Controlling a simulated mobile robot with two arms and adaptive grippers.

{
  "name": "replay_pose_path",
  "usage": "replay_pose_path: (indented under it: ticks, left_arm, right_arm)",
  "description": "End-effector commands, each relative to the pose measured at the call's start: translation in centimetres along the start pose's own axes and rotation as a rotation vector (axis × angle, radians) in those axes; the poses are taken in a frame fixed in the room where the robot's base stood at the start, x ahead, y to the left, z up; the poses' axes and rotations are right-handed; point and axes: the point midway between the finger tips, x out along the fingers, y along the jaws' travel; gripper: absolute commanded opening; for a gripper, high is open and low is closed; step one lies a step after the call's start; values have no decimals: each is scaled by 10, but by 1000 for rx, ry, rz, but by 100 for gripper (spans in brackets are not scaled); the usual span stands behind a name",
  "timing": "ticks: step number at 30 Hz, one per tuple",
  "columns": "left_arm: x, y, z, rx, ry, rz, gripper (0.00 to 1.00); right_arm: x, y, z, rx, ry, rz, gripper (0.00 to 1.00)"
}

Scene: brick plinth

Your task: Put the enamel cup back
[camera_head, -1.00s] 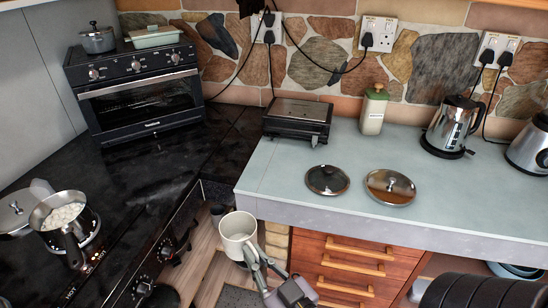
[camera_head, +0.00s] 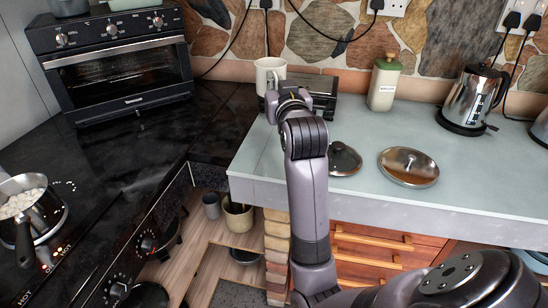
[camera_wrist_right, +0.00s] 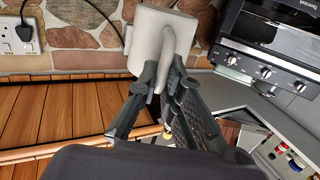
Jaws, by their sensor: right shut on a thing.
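The pale enamel cup (camera_head: 270,73) is upright at the back of the counter, in front of the stone wall and at the left end of the black toaster-like appliance. My right gripper (camera_head: 284,92) is at the cup's near side and hides its lower part. In the right wrist view, the fingers (camera_wrist_right: 163,82) are shut on the handle of the cup (camera_wrist_right: 147,38). I cannot tell whether the cup's base touches anything. My left gripper is not in view.
The black appliance (camera_head: 323,104) is close beside the cup. A green canister (camera_head: 383,84), a steel kettle (camera_head: 470,101) and two lids (camera_head: 408,167) (camera_head: 343,159) stand or lie to the right on the counter (camera_head: 375,204). An oven (camera_head: 120,72) is at left.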

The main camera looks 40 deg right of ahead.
Motion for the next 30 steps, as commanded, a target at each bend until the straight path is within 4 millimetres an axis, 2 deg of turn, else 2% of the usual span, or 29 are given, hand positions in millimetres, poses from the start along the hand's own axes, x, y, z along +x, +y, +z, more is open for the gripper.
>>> replay_pose_path:
  ticks: [2, 5, 8, 15, 21, 30]
  left_arm:
    - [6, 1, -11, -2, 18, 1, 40]
    - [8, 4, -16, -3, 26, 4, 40]
    - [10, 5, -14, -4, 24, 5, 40]
    - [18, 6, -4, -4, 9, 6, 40]
    - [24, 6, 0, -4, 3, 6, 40]
    - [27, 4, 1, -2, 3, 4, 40]
  right_arm:
    - [3, 6, -7, 2, 4, 10, 0]
    - [5, 8, -4, 0, -2, 14, 0]
    - [5, 8, 15, -1, -7, 14, 0]
    - [5, 8, 81, -1, -8, 14, 0]
    - [5, 8, 127, -1, -5, 13, 0]
    - [5, 8, 158, 0, -2, 14, 0]
